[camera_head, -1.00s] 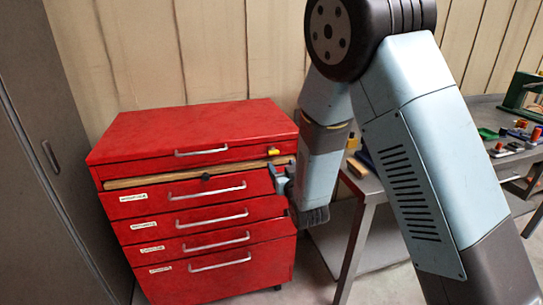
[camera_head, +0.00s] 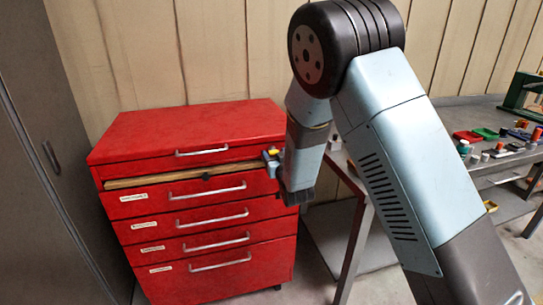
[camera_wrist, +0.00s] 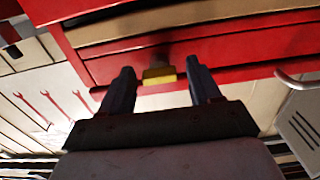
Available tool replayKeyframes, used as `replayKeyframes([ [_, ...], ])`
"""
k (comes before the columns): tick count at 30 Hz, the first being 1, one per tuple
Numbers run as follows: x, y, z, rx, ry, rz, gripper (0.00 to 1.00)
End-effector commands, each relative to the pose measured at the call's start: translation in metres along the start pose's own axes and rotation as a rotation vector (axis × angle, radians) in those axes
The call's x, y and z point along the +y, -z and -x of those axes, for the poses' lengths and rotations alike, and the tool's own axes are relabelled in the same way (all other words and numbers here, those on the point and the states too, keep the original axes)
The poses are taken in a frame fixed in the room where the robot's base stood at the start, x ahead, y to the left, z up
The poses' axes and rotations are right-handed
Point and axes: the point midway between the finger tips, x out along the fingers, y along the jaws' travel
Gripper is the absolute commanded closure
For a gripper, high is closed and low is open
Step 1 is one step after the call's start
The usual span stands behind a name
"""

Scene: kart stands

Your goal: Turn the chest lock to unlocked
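The red tool chest (camera_head: 190,130) stands against the wall in the head view. A small yellow lock tab (camera_head: 275,151) is at the right end of its top drawer front. In the wrist view the yellow tab (camera_wrist: 159,74) lies between my two fingertips, with gaps on both sides. My gripper (camera_head: 271,159) is open at the chest's right front; its fingers also show in the wrist view (camera_wrist: 159,70). I cannot tell how far the tips reach past the tab. My arm hides part of the chest's right edge.
Below the top drawer is a wooden strip with a dark knob (camera_head: 206,177). Several labelled drawers with metal handles (camera_head: 222,217) are below it. A grey workbench (camera_head: 480,185) with small coloured items stands right. A dark cabinet (camera_head: 45,180) stands left.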

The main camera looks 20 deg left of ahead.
Motion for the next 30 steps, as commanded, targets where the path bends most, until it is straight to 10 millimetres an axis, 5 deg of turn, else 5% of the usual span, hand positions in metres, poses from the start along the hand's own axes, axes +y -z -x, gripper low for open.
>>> replayKeyframes([
  [16, 0.000, 0.000, 0.000, 0.000, 0.000, 0.000, 0.90],
  [17, -0.014, 0.001, -0.007, 0.003, 0.004, -0.002, 0.88],
  [30, -0.002, 0.000, 0.001, 0.000, 0.004, -0.128, 0.90],
])
